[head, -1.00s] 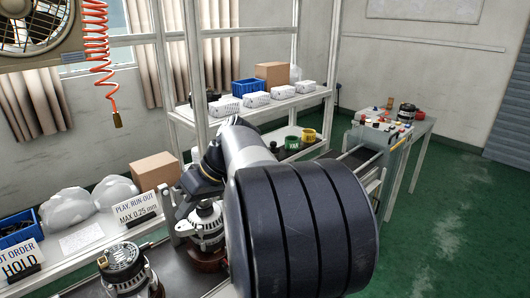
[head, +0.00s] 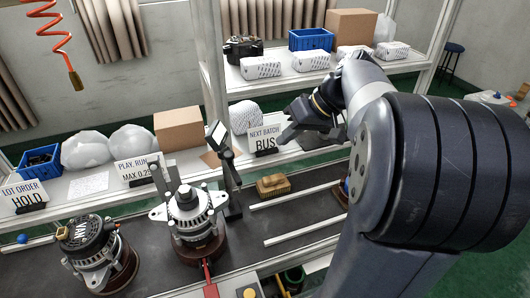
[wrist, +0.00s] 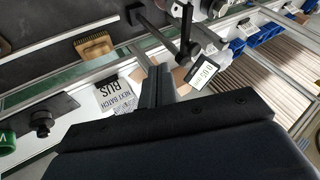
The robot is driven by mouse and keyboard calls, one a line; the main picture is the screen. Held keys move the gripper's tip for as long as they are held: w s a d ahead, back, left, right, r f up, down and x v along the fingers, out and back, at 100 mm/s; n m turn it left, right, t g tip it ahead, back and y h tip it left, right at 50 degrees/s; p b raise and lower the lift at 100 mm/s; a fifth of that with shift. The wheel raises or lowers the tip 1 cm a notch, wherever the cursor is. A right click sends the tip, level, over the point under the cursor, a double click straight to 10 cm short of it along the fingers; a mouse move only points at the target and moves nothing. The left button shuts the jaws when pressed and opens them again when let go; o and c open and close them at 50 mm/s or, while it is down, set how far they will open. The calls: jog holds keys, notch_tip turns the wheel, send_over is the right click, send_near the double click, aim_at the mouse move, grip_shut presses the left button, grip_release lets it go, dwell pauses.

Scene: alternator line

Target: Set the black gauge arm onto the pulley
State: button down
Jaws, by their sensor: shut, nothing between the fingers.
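The black gauge arm (head: 225,150) stands on a black post right of the middle alternator (head: 190,222), tilted up with its small display at the top. It also shows in the wrist view (wrist: 187,28), with its pale display hanging near my fingers. The pulley (head: 187,196) is on top of the middle alternator, and the gauge arm appears apart from it. My gripper (head: 290,128) is shut and empty, to the right of the gauge arm, near the "next batch" sign. Its fingers (wrist: 158,84) are together in the wrist view, with no visible contact with the gauge arm.
Another alternator (head: 97,255) stands on the left of the dark bench. A wooden brush (head: 273,186) lies right of the gauge post near pale rails. The "next batch" sign (head: 266,140) and a cardboard box (head: 179,129) stand behind. A shelf with white packages is above.

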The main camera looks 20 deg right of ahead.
aim_at(227, 155)
jog(key=shift+a, duration=0.1)
dwell(0.3)
jog(key=w+a+f+p, duration=0.3)
jog(key=a+f, duration=0.5)
jog(key=a, duration=0.1)
dwell(0.4)
